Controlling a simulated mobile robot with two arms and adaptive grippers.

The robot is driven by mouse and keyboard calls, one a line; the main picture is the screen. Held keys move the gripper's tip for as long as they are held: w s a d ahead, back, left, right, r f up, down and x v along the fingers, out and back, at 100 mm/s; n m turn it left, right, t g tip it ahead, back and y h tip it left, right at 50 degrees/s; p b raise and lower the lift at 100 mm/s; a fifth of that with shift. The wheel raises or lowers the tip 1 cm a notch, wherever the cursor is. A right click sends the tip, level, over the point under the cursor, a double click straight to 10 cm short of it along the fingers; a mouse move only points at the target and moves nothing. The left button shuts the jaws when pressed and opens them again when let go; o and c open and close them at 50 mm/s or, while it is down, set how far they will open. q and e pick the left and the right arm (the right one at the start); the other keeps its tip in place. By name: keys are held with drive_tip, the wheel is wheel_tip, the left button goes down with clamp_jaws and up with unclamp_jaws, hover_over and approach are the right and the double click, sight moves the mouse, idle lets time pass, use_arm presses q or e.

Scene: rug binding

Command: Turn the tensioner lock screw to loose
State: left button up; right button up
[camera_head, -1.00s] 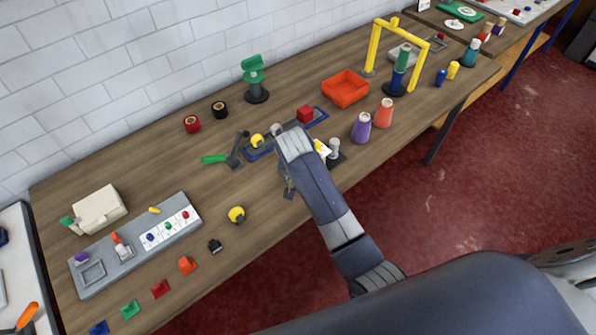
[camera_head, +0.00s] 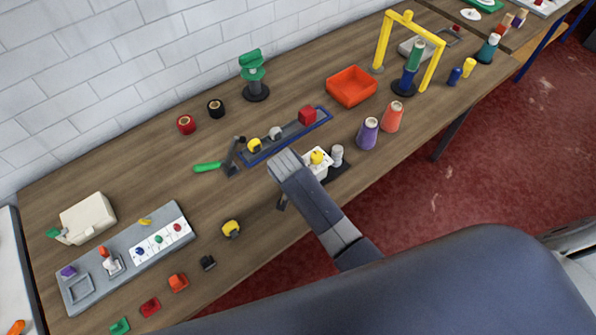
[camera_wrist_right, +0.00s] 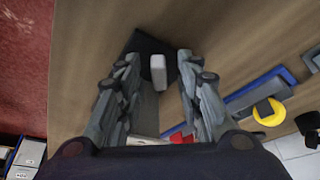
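A white block with a yellow knob (camera_head: 317,158) stands near the table's front edge, partly behind my right arm. Beside it a pale grey post (camera_head: 336,155) stands on a dark plate; the post also shows in the wrist view (camera_wrist_right: 158,72). A blue-edged rail (camera_head: 262,158) behind carries a yellow knob, a grey knob and a red block. I cannot tell which part is the tensioner lock screw. My right gripper (camera_wrist_right: 160,66) is open above the dark plate, its fingers apart on either side of the post in view; contact is unclear. My left gripper is not in view.
A green-handled lever (camera_head: 210,167) lies left of the rail. Purple (camera_head: 368,134) and orange (camera_head: 392,117) spools stand to the right. An orange tray (camera_head: 351,87) is farther back. A yellow-black roller (camera_head: 231,229) sits left of my arm. Bare wood lies between them.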

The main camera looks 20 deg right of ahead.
drive_tip(key=shift+s+a, duration=0.1)
drive_tip(key=shift+s, duration=0.15)
drive_tip(key=shift+c, duration=0.8)
clamp_jaws()
drive_tip(key=shift+n, duration=0.3)
drive_tip(key=n, duration=0.1)
drive_tip(key=n+y, duration=0.1)
drive_tip(key=n, duration=0.1)
drive_tip(key=shift+s+d+t, duration=0.1)
drive_tip(key=shift+d+t, duration=0.25)
drive_tip(key=shift+t, duration=0.05)
drive_tip(key=n, duration=0.1)
drive_tip(key=n+y, duration=0.1)
drive_tip(key=n, duration=0.1)
drive_tip(key=shift+d+n+y, duration=0.2)
drive_tip(key=shift+n+y, duration=0.1)
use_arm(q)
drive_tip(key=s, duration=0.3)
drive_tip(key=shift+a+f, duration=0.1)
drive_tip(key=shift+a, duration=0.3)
use_arm(e)
drive_tip(key=shift+n, duration=0.3)
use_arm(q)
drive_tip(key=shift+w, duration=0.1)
